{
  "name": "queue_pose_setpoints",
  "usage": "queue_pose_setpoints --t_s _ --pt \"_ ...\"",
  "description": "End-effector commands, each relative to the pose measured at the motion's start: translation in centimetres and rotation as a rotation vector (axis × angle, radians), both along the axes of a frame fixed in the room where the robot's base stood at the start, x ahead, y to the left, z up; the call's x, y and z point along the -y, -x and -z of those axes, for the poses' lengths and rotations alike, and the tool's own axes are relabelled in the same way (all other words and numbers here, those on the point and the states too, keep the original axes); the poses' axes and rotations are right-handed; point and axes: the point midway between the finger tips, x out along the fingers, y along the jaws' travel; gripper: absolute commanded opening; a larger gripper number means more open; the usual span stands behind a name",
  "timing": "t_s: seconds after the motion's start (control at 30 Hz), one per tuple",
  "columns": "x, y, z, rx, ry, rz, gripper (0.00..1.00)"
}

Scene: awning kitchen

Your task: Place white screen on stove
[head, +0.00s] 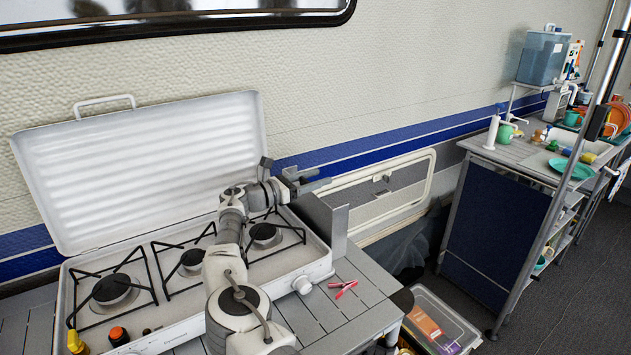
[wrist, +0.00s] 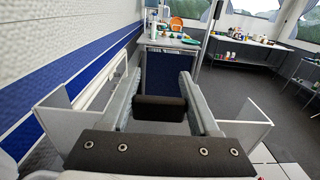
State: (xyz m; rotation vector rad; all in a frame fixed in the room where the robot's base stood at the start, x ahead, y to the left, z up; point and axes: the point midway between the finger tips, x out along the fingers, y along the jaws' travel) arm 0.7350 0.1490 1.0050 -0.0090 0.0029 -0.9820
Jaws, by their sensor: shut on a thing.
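The white stove (head: 185,262) stands on the slatted table with its ribbed lid (head: 145,170) raised against the wall. Its burners are bare. The white screen (head: 340,232) is a folded panel, upright at the stove's right end; its larger face looks dark in shadow. In the wrist view its pale side panels (wrist: 245,130) show on both sides of my gripper (wrist: 160,95). In the head view my gripper (head: 308,180) is at the screen's top edge, shut on it. The exact grip and the screen's lower edge are partly hidden, so I cannot tell whether it touches the table.
Red tongs (head: 343,288) lie on the table (head: 345,315) right of the stove. Small bottles (head: 76,342) stand at the stove's front left. A clear crate (head: 440,325) is on the floor. A kitchen unit (head: 500,210) stands at the right, beyond a gap.

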Motion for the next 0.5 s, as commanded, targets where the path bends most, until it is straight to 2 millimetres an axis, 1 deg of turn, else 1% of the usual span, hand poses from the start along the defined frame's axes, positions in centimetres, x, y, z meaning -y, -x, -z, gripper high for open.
queue_pose_setpoints --t_s 0.3,0.33,0.47,0.5 --pt "-0.03 0.0 0.26 0.002 0.0 -0.001 0.0" --pt "-0.02 0.0 0.28 0.002 0.0 -0.001 0.67" --pt "-0.01 0.0 0.26 0.002 0.0 -0.001 0.9" --pt "-0.01 0.0 0.26 0.002 0.0 -0.001 0.92"
